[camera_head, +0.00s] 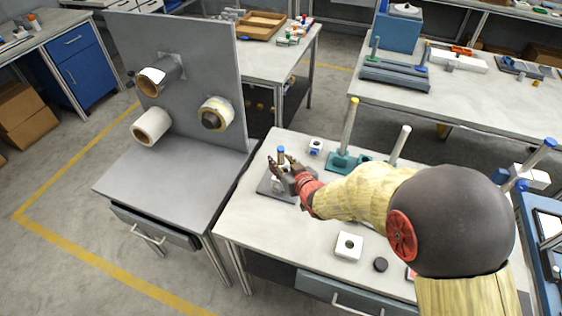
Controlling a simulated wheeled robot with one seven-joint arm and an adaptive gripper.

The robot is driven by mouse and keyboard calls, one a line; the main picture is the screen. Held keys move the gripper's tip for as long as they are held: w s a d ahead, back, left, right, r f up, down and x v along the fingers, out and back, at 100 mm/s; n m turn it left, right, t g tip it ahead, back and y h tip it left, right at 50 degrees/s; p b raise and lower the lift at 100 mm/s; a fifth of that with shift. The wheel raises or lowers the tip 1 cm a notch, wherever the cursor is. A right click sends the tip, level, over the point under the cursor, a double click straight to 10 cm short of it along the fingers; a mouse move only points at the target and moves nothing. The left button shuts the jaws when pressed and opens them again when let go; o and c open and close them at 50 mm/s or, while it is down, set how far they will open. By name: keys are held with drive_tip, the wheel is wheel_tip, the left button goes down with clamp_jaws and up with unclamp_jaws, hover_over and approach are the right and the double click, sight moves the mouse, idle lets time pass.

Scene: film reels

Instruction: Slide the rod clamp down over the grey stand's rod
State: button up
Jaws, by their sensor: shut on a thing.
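The grey stand's flat base (268,186) lies on the near table's left part. Its rod (281,153) stands upright with a blue tip that shows above my gripper. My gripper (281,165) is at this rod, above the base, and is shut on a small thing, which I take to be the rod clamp. My fingers hide most of the clamp. I cannot tell whether it is around the rod or beside it, or how far it is above the base.
A white block (348,246) and a dark disc (380,264) lie nearer. A grey panel (205,60) with rolls stands left.

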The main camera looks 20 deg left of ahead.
drive_tip(key=shift+f+b, duration=1.35)
drive_tip(key=shift+f, duration=0.45)
drive_tip(key=o, duration=1.3)
drive_tip(key=shift+o, duration=0.3)
drive_tip(key=v, duration=1.2)
